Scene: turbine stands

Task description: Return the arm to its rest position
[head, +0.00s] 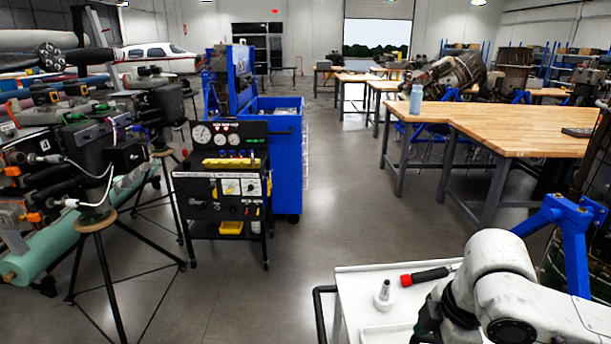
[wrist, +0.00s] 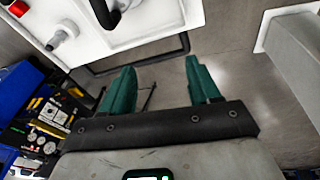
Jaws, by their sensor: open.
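My arm (head: 500,285) reaches in from the lower right of the head view, bent over the right part of a white cart. My gripper (wrist: 160,82) shows in the wrist view with two green fingers spread wide apart and nothing between them. Behind the fingers are the grey floor and the cart's dark handle. In the head view the fingers are mostly hidden behind the arm at the bottom edge.
The white cart (head: 352,292) carries a grey-white nozzle-like part (head: 383,296) and a red-and-black handled tool (head: 425,277). A black gauge cart (head: 224,190) stands left of centre. A blue stand (head: 570,235) is close at right. The middle floor (head: 325,205) is clear.

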